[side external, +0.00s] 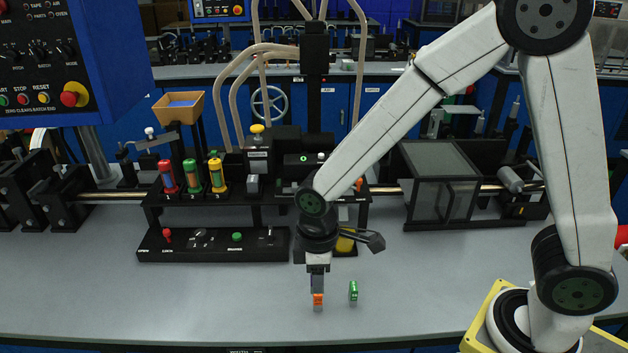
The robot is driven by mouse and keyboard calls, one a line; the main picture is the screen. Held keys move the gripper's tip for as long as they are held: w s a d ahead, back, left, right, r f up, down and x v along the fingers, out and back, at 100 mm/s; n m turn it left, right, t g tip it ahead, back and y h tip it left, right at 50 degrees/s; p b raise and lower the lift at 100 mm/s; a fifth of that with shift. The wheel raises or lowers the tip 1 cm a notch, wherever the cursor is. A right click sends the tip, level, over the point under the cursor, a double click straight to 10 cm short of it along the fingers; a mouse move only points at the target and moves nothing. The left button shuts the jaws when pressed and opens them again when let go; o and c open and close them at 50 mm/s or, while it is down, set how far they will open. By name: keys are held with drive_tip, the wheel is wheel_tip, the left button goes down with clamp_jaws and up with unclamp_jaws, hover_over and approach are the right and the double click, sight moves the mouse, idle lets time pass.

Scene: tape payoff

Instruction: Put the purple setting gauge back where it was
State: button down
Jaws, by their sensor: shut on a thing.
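My gripper (318,289) points straight down over the bare front part of the bench, low near the surface. It is shut on a small orange block (318,299) with a grey lower end. I cannot tell whether this block touches the bench. A similar small green block (353,291) stands upright on the bench just to the right, apart from the gripper. I cannot make out a purple gauge; my arm and wrist hide part of the machine behind.
Behind stands a black rack with red, green and yellow cylinders (192,176). A low black lever panel (213,245) lies in front of it. A dark clear-sided box (440,184) is at right. The bench (130,300) is clear at front left.

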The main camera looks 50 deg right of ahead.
drive_tip(key=w+a+f, duration=0.1)
drive_tip(key=w+f, duration=0.2)
drive_tip(key=w, duration=0.2)
hover_over(276, 304)
drive_tip(key=s, duration=0.1)
wheel_tip(276, 304, down, 4)
drive_tip(key=shift+s+d+r, duration=0.1)
drive_tip(key=shift+d, duration=0.05)
drive_tip(key=shift+w+f, duration=0.35)
drive_tip(key=shift+w+f, duration=0.25)
drive_tip(key=shift+f, duration=1.6)
drive_tip(key=shift+f, duration=0.2)
drive_tip(key=shift+c, duration=1.4)
unclamp_jaws()
